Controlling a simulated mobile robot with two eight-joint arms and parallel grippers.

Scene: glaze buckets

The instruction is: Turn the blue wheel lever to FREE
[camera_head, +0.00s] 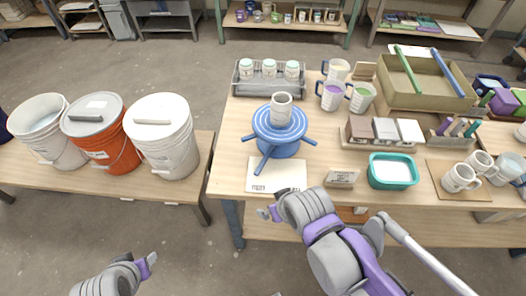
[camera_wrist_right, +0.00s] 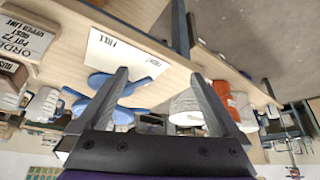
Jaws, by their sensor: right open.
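The blue wheel (camera_head: 281,128) stands on the right-hand table with a grey-white cup (camera_head: 281,108) on top. Blue arms stick out from it, and the longest, the lever (camera_head: 264,160), points toward the front over a pale card (camera_head: 290,176). The card's print is too small to read in the head view. My right gripper (camera_head: 268,212) is in front of the table edge, apart from the lever. In the right wrist view its fingers (camera_wrist_right: 160,75) are spread and empty, with the blue wheel (camera_wrist_right: 104,84) partly behind one. My left gripper (camera_head: 150,262) is low at left, away from the table.
White and orange buckets (camera_head: 103,150) stand on the left bench. A grey rack of jars (camera_head: 268,78) is behind the wheel. A small sign (camera_head: 341,179), a teal tub (camera_head: 392,171) and mugs lie to the right.

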